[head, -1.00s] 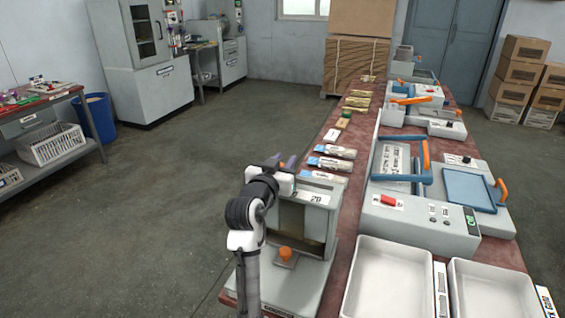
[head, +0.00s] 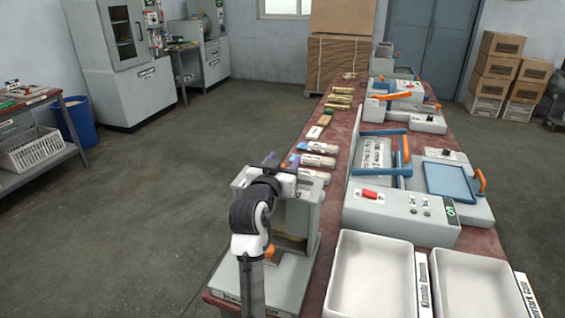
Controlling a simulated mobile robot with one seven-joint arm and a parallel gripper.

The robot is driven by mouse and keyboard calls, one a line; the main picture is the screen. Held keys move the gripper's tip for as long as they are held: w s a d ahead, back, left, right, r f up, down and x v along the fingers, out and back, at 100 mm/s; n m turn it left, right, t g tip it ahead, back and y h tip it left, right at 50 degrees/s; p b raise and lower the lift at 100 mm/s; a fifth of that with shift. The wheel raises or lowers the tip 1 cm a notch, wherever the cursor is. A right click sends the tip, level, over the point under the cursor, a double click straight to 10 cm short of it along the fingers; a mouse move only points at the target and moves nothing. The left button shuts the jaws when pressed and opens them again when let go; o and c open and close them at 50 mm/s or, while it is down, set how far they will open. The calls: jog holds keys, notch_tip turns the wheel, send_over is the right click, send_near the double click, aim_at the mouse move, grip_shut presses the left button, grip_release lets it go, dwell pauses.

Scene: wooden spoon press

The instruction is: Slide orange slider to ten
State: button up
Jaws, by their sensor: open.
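A grey open-fronted machine (head: 305,222) stands at the near left end of the red-brown bench. A small orange knob (head: 270,253), possibly the orange slider, sits low on its front, partly hidden by my arm. Its scale and any numbers cannot be read. My gripper (head: 281,160) is above the machine's top, pointing away from me, with its bluish fingers apart and nothing seen between them. My gripper is well above the orange knob and apart from it. The wrist hides much of the machine's top.
Two white trays (head: 345,290) lie right of the machine. Behind them is a grey press (head: 395,215) with blue frames and orange handles. Labelled packets (head: 318,147) lie along the bench's left edge. The floor (head: 150,215) on the left is clear.

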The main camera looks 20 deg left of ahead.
jog(key=s+b, duration=0.4)
jog(key=s, duration=0.9)
jog(key=shift+s+a, duration=0.25)
jog(key=shift+s, duration=0.15)
